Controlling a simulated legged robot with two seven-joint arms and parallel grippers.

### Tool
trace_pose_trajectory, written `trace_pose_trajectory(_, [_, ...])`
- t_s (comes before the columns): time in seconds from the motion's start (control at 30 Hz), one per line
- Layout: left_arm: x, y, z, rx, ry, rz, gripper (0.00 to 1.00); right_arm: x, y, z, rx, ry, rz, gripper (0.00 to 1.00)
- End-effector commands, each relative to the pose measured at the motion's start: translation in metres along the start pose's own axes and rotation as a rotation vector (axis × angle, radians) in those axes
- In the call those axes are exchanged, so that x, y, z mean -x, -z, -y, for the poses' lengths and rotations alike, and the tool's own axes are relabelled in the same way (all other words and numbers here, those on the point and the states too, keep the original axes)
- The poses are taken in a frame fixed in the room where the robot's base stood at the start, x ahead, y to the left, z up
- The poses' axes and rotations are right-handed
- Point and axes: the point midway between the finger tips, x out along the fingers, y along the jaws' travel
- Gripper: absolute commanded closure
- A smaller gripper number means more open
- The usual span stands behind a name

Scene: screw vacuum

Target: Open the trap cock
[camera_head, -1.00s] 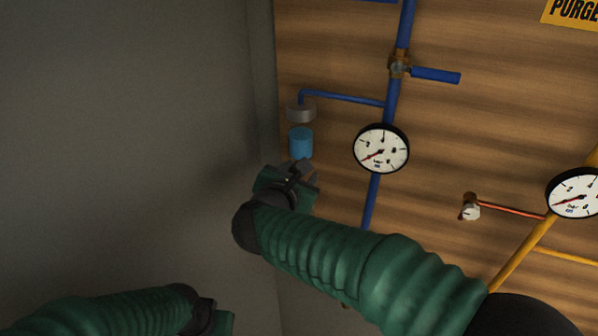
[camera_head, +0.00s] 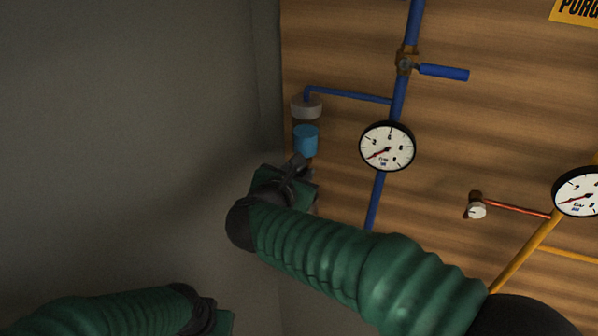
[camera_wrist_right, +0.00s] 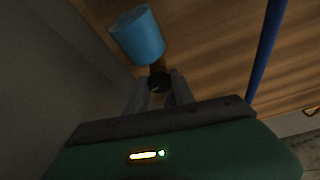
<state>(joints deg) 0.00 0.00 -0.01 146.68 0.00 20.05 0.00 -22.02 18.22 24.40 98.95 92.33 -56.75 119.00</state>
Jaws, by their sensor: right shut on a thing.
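A blue cup-shaped trap bowl (camera_head: 305,140) hangs under a grey cap (camera_head: 306,107) on the thin blue branch pipe. In the right wrist view the bowl (camera_wrist_right: 138,35) has a brownish stub with a dark round knob (camera_wrist_right: 160,81) at its lower end, which looks like the trap cock. My right gripper (camera_head: 297,164) is just below the bowl. In the wrist view its two fingers (camera_wrist_right: 158,92) stand either side of the knob, shut on it. In the head view the gripper hides the knob. My left gripper (camera_head: 222,320) is low at the left, its fingers not clearly visible.
A grey wall stands close on the left. On the wooden board are a blue pipe with a round gauge (camera_head: 387,146) and a blue-handled valve (camera_head: 443,72), a small whitish valve knob (camera_head: 477,211) on a red line, and a yellow pipe (camera_head: 524,255) with another gauge (camera_head: 580,191).

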Motion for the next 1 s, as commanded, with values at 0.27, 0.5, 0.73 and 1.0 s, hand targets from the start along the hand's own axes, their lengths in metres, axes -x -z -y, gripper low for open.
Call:
trace_pose_trajectory(0.27, [-0.009, -0.002, 0.000, 0.000, 0.000, 0.000, 1.00, 0.003, 0.000, -0.006, 0.165, 0.059, 0.002, 1.00])
trace_pose_trajectory(0.5, [-0.012, -0.003, 0.000, 0.000, 0.000, 0.000, 1.00, 0.002, 0.000, -0.007, 0.330, 0.128, 0.002, 1.00])
trace_pose_trajectory(0.73, [-0.015, -0.003, 0.000, 0.000, 0.000, 0.000, 1.00, 0.003, 0.000, -0.008, 0.446, 0.176, 0.004, 1.00])
trace_pose_trajectory(1.0, [-0.016, -0.004, 0.000, 0.000, 0.000, 0.000, 1.00, 0.003, -0.001, -0.008, 0.507, 0.200, 0.006, 1.00])
